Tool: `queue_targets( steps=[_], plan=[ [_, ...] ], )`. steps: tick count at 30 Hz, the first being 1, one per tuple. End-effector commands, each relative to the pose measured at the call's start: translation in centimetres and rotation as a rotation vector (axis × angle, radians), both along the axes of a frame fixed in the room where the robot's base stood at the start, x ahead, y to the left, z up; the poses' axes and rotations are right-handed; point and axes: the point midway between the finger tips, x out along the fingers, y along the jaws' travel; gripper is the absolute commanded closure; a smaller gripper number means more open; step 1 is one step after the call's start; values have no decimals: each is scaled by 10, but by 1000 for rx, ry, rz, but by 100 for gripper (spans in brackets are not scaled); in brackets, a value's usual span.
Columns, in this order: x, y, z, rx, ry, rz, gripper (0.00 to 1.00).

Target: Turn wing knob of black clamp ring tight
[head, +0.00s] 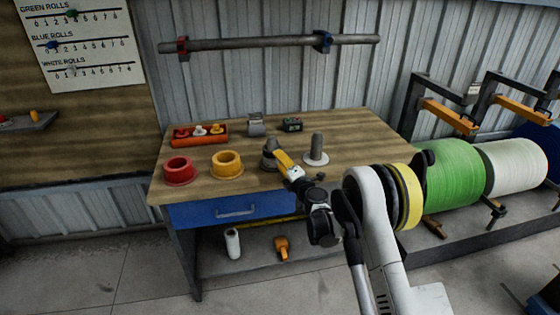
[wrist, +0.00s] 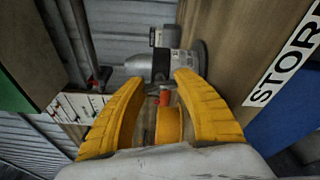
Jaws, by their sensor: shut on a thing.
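A dark grey post piece (head: 268,160) stands on the workbench, just left of my gripper (head: 283,160). In the wrist view it lies sideways as a grey cylinder (wrist: 160,64) with a black disc (wrist: 202,60) at its table end. My gripper (wrist: 160,76) has its yellow fingers on either side of the line to this piece and is shut on a part of it. The wing knob is not distinct; the fingers partly hide this area.
A grey post on a pale base (head: 316,150) stands close right of my gripper. A yellow ring (head: 227,164) and a red ring (head: 178,171) lie left. Behind are an orange tray (head: 200,134) and a grey device (head: 256,125).

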Motion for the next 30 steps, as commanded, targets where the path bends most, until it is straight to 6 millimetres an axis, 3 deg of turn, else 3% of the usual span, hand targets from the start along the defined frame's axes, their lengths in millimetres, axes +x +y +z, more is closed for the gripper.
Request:
queue_targets(
  steps=[11,26,27,29,30],
  plan=[
    [0,0,0,125,65,0,93],
    [0,0,0,140,73,0,93],
    [0,0,0,139,73,0,57],
    [0,0,0,139,73,0,39],
    [0,0,0,139,73,0,37]
  ],
)
